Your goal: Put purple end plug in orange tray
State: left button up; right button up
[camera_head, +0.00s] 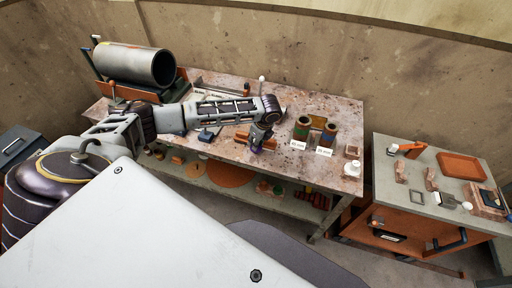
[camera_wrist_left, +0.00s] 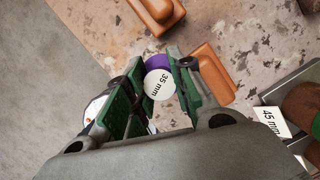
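The purple end plug (camera_wrist_left: 154,60) has a white face marked 35 mm and sits between the green-padded fingers of my left gripper (camera_wrist_left: 158,88) in the left wrist view. Both fingers appear to touch its sides. In the head view the left gripper (camera_head: 260,138) points down over the front part of the stone-topped table, with a bit of purple (camera_head: 256,149) at its tips. Whether the plug is clear of the table is hard to tell. The orange tray (camera_head: 461,166) lies flat and looks empty on the grey-topped cart at the right. My right gripper is not in view.
Orange blocks (camera_wrist_left: 211,72) lie close beside the gripper. Two short pipes (camera_head: 302,128) with white labels stand just to its right. A large grey pipe (camera_head: 135,62) rests at the table's left. A gap separates the table from the cart (camera_head: 415,185), which holds several small parts around the tray.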

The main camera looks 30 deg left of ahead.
pick_arm(q)
grip_shut()
jog(key=shift+r, duration=0.15)
jog(key=shift+r+b, duration=0.4)
jog(key=shift+r, duration=4.5)
